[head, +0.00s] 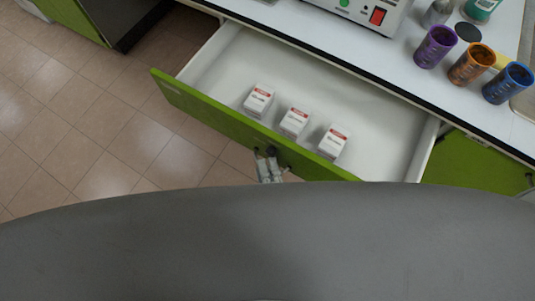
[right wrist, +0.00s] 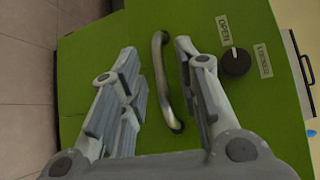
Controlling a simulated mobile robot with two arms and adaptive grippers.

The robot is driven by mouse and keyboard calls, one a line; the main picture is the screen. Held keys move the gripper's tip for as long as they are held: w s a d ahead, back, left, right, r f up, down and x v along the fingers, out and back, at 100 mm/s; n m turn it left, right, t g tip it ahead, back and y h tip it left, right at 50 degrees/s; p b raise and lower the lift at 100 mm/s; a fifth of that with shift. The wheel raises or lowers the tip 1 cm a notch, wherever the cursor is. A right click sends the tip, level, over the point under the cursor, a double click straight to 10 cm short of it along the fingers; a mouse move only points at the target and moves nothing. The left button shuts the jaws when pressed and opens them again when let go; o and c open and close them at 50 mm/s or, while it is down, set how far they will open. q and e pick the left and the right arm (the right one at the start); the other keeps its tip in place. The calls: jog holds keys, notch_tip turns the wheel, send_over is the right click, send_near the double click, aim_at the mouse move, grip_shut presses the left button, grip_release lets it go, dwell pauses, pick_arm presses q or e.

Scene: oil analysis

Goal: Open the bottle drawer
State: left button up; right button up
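The drawer with a green front (head: 205,112) stands pulled out from under the white worktop, its white inside showing. Several small white boxes with red markings, including one (head: 258,100), stand in it near the front panel. My right gripper (head: 269,168) is at the outer side of the drawer front. In the right wrist view the curved metal handle (right wrist: 161,85) lies between the fingers of my right gripper (right wrist: 158,60), which are apart with a gap on each side of it. My left gripper is not in view.
A black knob (right wrist: 236,62) with OPEN and CLOSED labels sits beside the handle. On the worktop (head: 345,52) stand a purple cup (head: 436,47), an orange cup (head: 471,64), a blue cup (head: 508,83) and a device with a red switch (head: 378,16). Tiled floor (head: 85,110) is clear at left.

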jog(key=v, duration=0.7)
jog(key=shift+s, duration=0.25)
dwell(0.4)
